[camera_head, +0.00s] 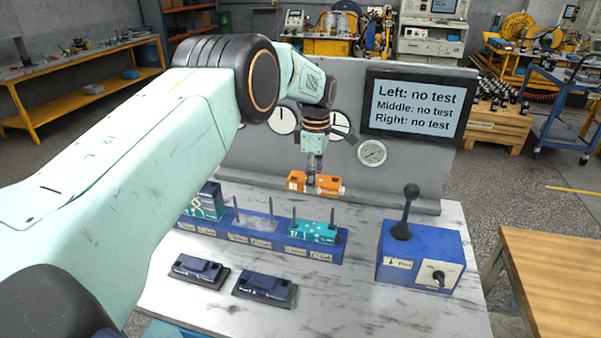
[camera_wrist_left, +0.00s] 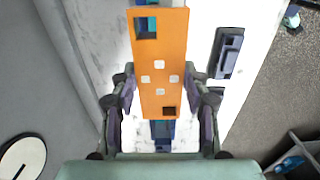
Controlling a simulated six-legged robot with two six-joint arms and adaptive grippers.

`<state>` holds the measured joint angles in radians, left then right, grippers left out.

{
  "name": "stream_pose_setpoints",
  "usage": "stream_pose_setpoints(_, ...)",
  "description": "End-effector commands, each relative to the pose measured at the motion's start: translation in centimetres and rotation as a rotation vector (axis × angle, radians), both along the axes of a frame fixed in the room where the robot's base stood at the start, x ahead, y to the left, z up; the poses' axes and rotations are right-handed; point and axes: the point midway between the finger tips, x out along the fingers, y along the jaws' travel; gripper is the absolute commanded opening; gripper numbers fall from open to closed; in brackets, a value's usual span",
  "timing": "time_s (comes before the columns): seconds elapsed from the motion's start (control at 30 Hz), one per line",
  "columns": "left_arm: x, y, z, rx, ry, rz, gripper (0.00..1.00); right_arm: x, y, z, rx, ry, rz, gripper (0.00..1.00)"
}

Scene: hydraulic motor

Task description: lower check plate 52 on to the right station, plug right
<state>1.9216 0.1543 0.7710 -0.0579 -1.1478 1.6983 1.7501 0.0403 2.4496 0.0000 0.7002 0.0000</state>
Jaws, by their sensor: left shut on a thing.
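My left gripper (camera_head: 315,173) is shut on an orange check plate (camera_head: 316,184) and holds it in the air above the far side of the blue station base (camera_head: 340,250). In the left wrist view the orange plate (camera_wrist_left: 160,90) lies between both fingers (camera_wrist_left: 162,104). It has a square hole at each end and pale square marks in the middle. Its number is too small to read. The right station holds a teal block (camera_head: 313,231) between upright posts. The middle station shows posts and a flat grey top.
Two dark blue plug-like parts (camera_head: 198,270) (camera_head: 265,287) lie in front of the base. A blue lever box (camera_head: 420,258) stands at right. The grey panel behind carries gauges and a screen (camera_head: 418,106) reading "no test" for left, middle and right.

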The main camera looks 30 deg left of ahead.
Motion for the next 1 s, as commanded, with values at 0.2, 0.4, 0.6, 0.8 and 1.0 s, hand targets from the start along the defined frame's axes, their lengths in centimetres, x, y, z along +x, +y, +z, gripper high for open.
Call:
stream_pose_setpoints(0.2,0.0,-0.2,-0.4,0.000,-0.003,0.002,0.00,0.0,0.0,-0.5,0.000,0.001,0.001,0.40)
stream_pose_setpoints(0.4,-0.1,-0.1,-1.4,0.001,-0.003,0.002,0.00,0.0,0.0,-1.4,0.000,0.001,0.000,0.40)
stream_pose_setpoints(0.6,-0.1,0.0,-2.6,0.001,-0.003,0.004,0.00,0.0,0.0,-2.5,0.000,0.001,0.000,0.40)
stream_pose_setpoints(0.8,-0.1,0.1,-3.8,0.000,-0.003,0.005,0.00,0.0,0.0,-3.6,0.000,0.001,0.000,0.40)
stream_pose_setpoints(1.0,0.0,0.0,-4.9,0.000,-0.003,0.005,0.00,-0.1,0.0,-4.6,0.000,0.001,0.000,0.40)
